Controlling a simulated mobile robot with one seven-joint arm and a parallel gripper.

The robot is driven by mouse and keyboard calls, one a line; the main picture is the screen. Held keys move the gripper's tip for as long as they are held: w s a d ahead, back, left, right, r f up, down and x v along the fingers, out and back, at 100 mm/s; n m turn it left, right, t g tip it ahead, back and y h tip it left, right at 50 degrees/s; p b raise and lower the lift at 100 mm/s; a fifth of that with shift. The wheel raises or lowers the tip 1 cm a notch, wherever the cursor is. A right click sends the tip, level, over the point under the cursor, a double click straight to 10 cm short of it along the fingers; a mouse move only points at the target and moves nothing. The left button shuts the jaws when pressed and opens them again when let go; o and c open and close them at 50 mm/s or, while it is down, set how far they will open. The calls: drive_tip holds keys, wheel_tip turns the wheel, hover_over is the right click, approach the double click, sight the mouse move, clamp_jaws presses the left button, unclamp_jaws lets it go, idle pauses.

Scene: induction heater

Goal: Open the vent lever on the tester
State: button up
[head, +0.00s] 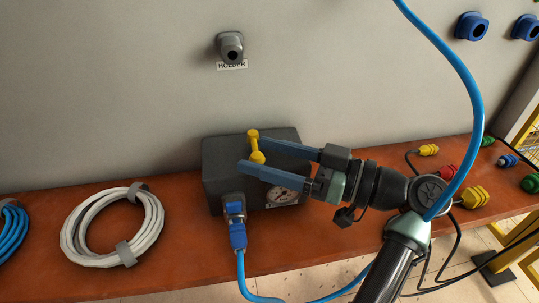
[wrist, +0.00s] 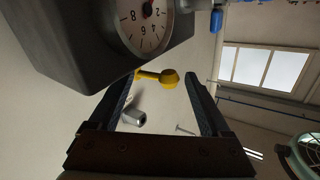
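The tester (head: 225,165) is a dark grey box on the reddish-brown bench, with a round pressure gauge (head: 279,196) on its front. Its yellow vent lever (head: 254,143) stands on top, with a rounded end. In the wrist view the lever (wrist: 168,79) shows between the finger tips, beside the tester (wrist: 75,50) and its gauge (wrist: 146,22). My gripper (head: 262,155) reaches in from the right with its two blue-grey fingers spread apart. In the wrist view my gripper (wrist: 158,82) is open around the lever. I cannot tell whether a finger touches it.
A blue connector (head: 236,215) with a blue hose is plugged into the tester's front left. A white coiled hose (head: 112,225) lies on the bench (head: 180,262) to the left. A grey holder (head: 230,46) is on the wall above. Coloured connectors (head: 446,172) lie at right.

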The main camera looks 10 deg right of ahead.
drive_tip(key=shift+s+d, duration=0.1)
drive_tip(key=shift+d, duration=0.05)
drive_tip(key=v, duration=1.3)
drive_tip(key=shift+p, duration=0.35)
